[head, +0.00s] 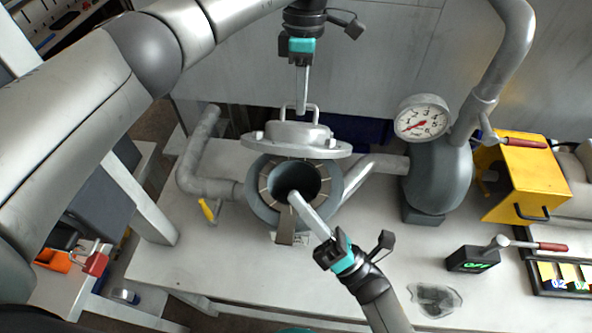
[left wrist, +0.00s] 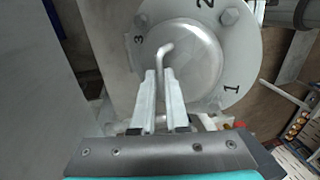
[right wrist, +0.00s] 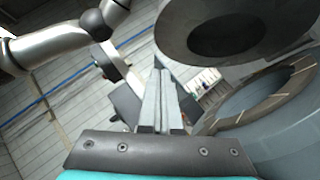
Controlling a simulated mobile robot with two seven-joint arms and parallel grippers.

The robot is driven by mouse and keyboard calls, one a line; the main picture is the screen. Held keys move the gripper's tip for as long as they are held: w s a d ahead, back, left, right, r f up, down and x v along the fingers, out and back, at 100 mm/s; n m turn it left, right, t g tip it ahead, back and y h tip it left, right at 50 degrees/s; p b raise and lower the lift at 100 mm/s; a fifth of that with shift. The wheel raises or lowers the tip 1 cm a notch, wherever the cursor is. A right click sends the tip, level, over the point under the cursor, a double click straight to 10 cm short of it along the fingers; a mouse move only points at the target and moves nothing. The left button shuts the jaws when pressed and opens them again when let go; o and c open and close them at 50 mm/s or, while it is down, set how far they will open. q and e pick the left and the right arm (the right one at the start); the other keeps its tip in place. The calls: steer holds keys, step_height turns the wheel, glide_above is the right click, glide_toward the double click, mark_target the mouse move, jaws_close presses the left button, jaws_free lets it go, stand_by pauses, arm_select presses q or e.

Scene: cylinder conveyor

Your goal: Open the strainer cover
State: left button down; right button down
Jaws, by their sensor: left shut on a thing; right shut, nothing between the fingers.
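The grey strainer cover (head: 296,137) is a bolted disc with a bent-rod handle on its dome. It is raised off the strainer body (head: 262,205), whose round dark opening (head: 300,178) is exposed. My left gripper (head: 302,108) is shut on the cover handle; the left wrist view shows the handle (left wrist: 165,52) between the fingers and numbers by the bolts. My right gripper (head: 293,200) is shut and empty, its tips over the near rim. In the right wrist view a gap separates the cover's underside (right wrist: 280,52) from the body's ring (right wrist: 262,98).
A pressure gauge (head: 422,119) and grey tank (head: 440,175) stand to the right. A yellow box (head: 515,175) and a black switch box with lever (head: 474,259) sit farther right. A yellow-handled valve (head: 207,210) is at left. The front of the table is mostly clear.

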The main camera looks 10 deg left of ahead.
mark_target(298, 125)
arm_select(q)
steer(key=shift+a+f, duration=0.2)
steer(key=shift+f, duration=0.05)
arm_select(e)
steer(key=shift+w+a+r, duration=0.25)
steer(key=shift+w+r, duration=0.35)
steer(key=shift+r, duration=0.1)
steer(key=shift+w+a+r, duration=0.25)
steer(key=shift+w+r, duration=0.4)
steer(key=shift+w+a+r, duration=0.25)
steer(key=shift+w+r, duration=0.35)
steer(key=shift+r, duration=0.1)
steer(key=shift+w+r, duration=0.45)
steer(key=shift+r, duration=0.1)
arm_select(q)
steer(key=c, duration=0.9)
jaws_free()
steer(key=shift+w+d, duration=0.1)
steer(key=shift+w, duration=0.05)
steer(key=shift+r, duration=0.1)
